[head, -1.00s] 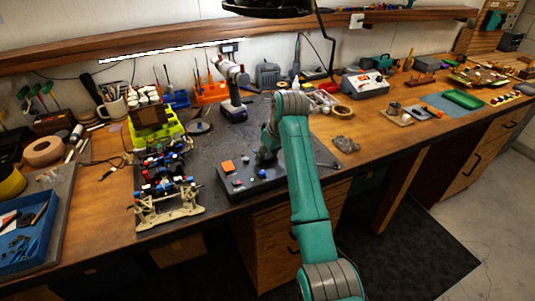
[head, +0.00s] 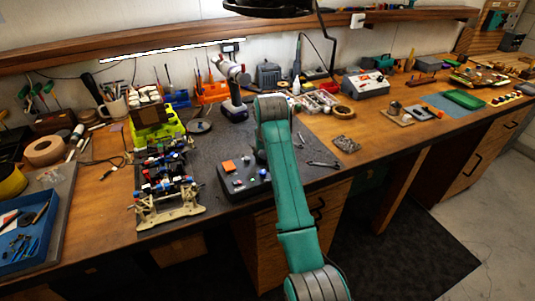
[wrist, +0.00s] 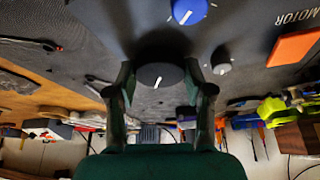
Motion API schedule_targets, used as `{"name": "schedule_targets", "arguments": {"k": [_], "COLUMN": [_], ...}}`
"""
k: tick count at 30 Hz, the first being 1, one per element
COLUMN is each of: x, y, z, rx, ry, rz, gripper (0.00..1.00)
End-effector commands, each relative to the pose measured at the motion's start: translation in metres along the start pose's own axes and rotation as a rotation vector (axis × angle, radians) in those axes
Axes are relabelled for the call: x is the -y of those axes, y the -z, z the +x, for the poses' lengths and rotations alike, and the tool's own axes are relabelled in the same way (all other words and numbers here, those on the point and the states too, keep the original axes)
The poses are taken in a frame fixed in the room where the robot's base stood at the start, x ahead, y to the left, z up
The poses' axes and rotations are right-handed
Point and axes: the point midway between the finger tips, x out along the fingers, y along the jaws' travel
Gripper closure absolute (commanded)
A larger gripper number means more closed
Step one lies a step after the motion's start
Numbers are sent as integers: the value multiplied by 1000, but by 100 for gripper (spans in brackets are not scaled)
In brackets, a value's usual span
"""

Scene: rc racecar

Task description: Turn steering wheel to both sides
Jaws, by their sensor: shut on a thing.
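A dark control box (head: 235,185) with an orange button (head: 229,167) stands on the grey mat. In the wrist view its surface carries a round black knob (wrist: 160,77) with a white pointer line, probably the steering wheel. A blue knob (wrist: 189,10), a small grey knob (wrist: 221,60) and the orange button (wrist: 294,47) are near it. My gripper (wrist: 160,71) has a finger on each side of the black knob and is shut on it. In the head view my teal arm hides most of the gripper and the box's right part.
The RC car chassis (head: 165,190) stands left of the box on the mat (head: 215,140). Pliers (head: 323,164) and a small metal part (head: 346,144) lie right of the arm. The bench front is fairly clear farther right.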

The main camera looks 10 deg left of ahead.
Motion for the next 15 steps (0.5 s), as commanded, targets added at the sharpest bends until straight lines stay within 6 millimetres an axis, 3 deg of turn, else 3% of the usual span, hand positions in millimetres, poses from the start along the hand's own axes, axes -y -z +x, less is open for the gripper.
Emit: {"name": "schedule_targets", "arguments": {"k": [15], "x": [2], "y": [0], "z": [1], "rx": [2], "ry": [-76], "rz": [183], "gripper": [83]}}
